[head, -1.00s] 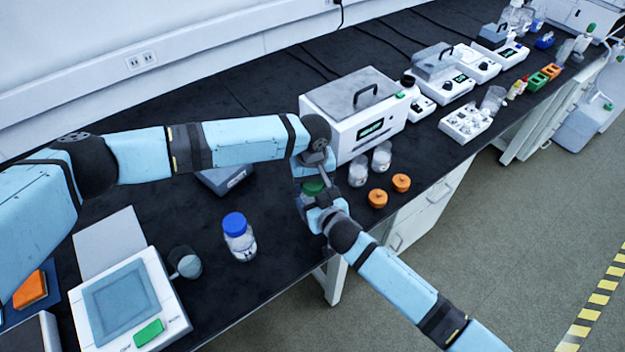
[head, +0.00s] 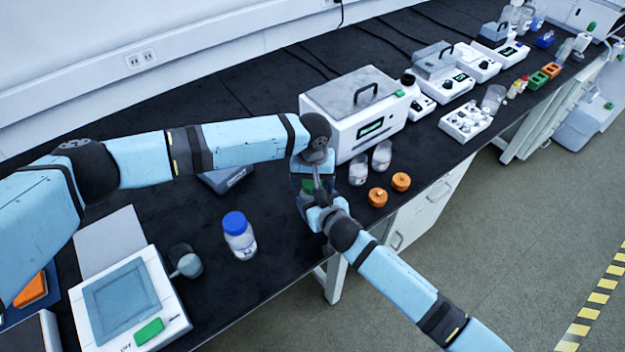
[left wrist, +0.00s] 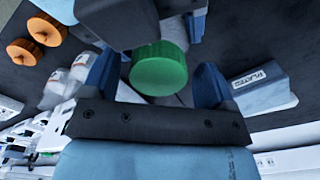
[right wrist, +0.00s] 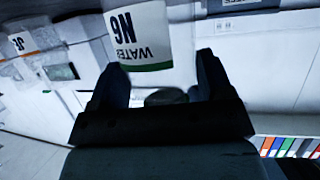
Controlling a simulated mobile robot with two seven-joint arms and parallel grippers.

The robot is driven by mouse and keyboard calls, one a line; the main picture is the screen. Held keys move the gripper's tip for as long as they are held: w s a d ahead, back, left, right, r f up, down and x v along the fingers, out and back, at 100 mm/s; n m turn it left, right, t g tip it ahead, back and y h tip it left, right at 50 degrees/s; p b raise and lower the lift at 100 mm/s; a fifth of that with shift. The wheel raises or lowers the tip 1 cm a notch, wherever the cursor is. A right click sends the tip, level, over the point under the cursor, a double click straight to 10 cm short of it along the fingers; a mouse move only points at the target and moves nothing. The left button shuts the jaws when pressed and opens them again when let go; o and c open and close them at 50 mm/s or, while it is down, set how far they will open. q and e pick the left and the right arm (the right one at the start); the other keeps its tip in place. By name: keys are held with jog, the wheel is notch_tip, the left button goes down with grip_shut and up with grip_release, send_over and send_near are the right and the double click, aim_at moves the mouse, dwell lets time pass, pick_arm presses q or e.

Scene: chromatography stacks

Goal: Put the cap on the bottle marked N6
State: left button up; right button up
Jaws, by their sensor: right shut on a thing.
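The green cap (left wrist: 158,72) sits between the two spread fingers of my left gripper (left wrist: 157,85), with gaps beside it, so this gripper looks open around it. In the head view the cap (head: 308,186) is partly covered by my left gripper (head: 312,178). The bottle marked N6 (right wrist: 140,35), with a white WATER label, is held by my right gripper (right wrist: 158,85), which is shut on it. In the head view my right gripper (head: 322,205) is just below the left one. The bottle neck is hidden, so I cannot tell how the cap sits on it.
A blue-capped bottle (head: 238,238), a small beaker (head: 186,262) and a balance (head: 125,300) stand to the left. Two clear bottles (head: 358,168) (head: 382,155), two orange caps (head: 377,197) (head: 401,181) and a white oven-like device (head: 350,112) are close on the right.

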pick_arm(q)
jog(key=shift+r, duration=0.15)
jog(key=shift+r, duration=2.15)
jog(key=shift+c, duration=0.5)
jog(key=shift+s+d+r+n, duration=0.1)
jog(key=shift+r+n, duration=0.15)
jog(key=shift+n, duration=0.05)
notch_tip(320, 180, up, 2)
jog(key=shift+d+n, duration=0.1)
jog(key=shift+n, duration=0.8)
jog(key=shift+r+n, duration=0.5)
